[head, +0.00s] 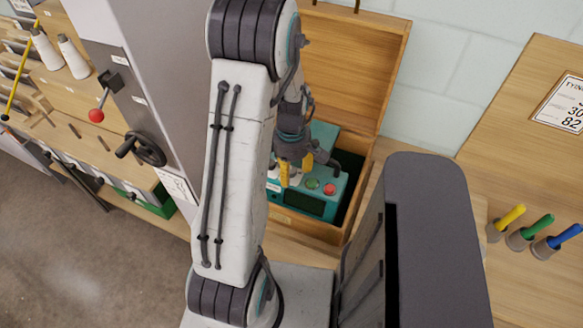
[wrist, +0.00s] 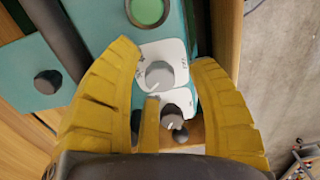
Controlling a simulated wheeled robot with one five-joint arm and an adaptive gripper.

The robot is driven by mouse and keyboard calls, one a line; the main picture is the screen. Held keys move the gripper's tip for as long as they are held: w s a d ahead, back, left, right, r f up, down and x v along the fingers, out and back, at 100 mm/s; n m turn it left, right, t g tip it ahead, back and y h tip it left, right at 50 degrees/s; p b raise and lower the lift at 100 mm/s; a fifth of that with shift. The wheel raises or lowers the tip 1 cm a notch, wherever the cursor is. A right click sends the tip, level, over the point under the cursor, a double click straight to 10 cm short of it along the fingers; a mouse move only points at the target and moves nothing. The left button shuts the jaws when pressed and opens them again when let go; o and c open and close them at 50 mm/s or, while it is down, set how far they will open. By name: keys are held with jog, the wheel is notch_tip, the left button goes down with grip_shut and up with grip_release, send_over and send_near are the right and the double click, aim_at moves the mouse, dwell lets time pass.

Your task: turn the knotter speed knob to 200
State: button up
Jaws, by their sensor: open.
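The knotter is a teal box (head: 335,174) inside an open wooden case, with a green and a red button on its face. In the wrist view a grey knob (wrist: 159,75) with a white pointer line sits on a white dial plate. A second grey knob (wrist: 173,114) sits below it on another white plate. The dial lettering is too small to read, so I cannot tell which is the speed knob. My gripper (wrist: 164,57) is open, its yellow fingers on either side of the upper knob with gaps visible. In the head view my gripper (head: 294,172) is over the knotter and partly hides its knobs.
The wooden case (head: 352,60) has its lid raised behind the knotter. The green button (wrist: 147,10) is close above the upper knob. A dark bar (wrist: 62,40) crosses at the left. Yellow, green and blue-handled tools (head: 530,228) stand at the right.

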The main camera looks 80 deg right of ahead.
grip_shut()
jog(key=shift+n+b, duration=0.45)
jog(key=shift+n, duration=0.25)
grip_release()
dwell(0.3)
jog(key=shift+r, duration=0.1)
dwell(0.3)
